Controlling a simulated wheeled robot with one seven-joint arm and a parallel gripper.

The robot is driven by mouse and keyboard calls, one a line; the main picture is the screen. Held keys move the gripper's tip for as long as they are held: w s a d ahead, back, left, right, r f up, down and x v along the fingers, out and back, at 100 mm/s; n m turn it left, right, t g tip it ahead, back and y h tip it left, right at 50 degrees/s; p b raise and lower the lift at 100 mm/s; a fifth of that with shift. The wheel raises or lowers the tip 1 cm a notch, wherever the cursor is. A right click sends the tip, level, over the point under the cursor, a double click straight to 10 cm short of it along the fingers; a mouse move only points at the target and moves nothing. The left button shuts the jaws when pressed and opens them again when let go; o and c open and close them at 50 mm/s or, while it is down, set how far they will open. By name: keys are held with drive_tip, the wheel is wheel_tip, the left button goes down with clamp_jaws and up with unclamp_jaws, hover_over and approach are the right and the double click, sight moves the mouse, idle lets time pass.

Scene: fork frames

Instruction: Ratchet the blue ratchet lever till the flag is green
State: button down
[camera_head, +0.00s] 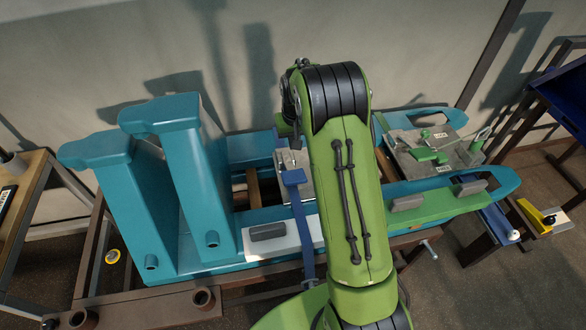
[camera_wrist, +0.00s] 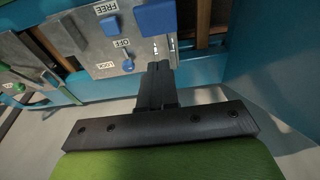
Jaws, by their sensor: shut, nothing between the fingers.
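A grey plate (camera_wrist: 85,50) marked FREE, OFF and LOCK fills the upper left of the wrist view. A large blue block (camera_wrist: 155,17), which looks like the ratchet lever's handle, stands at its right edge. In the head view a blue lever piece (camera_head: 293,177) shows just left of my arm, with a blue strap (camera_head: 303,225) running down from it. My gripper (camera_wrist: 158,66) is shut and empty, its fingertips just below the blue block in the picture; contact cannot be told. My arm hides the gripper in the head view. I cannot make out the flag or its colour.
A small blue knob (camera_wrist: 128,65) sits by the OFF and LOCK labels, and another (camera_wrist: 110,25) near FREE. Two tall blue uprights (camera_head: 180,150) stand left of my arm. A second grey plate with green parts (camera_head: 435,150) lies to the right.

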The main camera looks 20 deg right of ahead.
drive_tip(key=shift+f, duration=0.1)
drive_tip(key=b, duration=0.2)
approach(293, 177)
drive_tip(key=f, duration=0.1)
drive_tip(key=w+f, duration=0.1)
drive_tip(key=f, duration=0.1)
drive_tip(key=w+f, duration=0.1)
drive_tip(key=f, duration=0.1)
drive_tip(key=shift+w+d+f, duration=0.15)
drive_tip(key=shift+w+d, duration=0.05)
drive_tip(key=shift+d, duration=0.1)
drive_tip(key=shift+s+f, duration=0.15)
drive_tip(key=shift+f, duration=0.35)
drive_tip(key=shift+s+a+f+b, duration=0.1)
drive_tip(key=shift+s+f+b, duration=0.1)
drive_tip(key=shift+f+b, duration=0.3)
drive_tip(key=shift+s+a+f+b, duration=0.1)
drive_tip(key=shift+s+f+b, duration=0.1)
drive_tip(key=shift+f+b, duration=0.25)
drive_tip(key=f+b, duration=0.1)
drive_tip(key=f, duration=0.1)
drive_tip(key=s+f+b, duration=0.1)
drive_tip(key=f+b, duration=0.1)
drive_tip(key=s+f+b, duration=0.1)
drive_tip(key=f+b, duration=0.1)
drive_tip(key=shift+a+f, duration=0.1)
drive_tip(key=shift+f, duration=0.05)
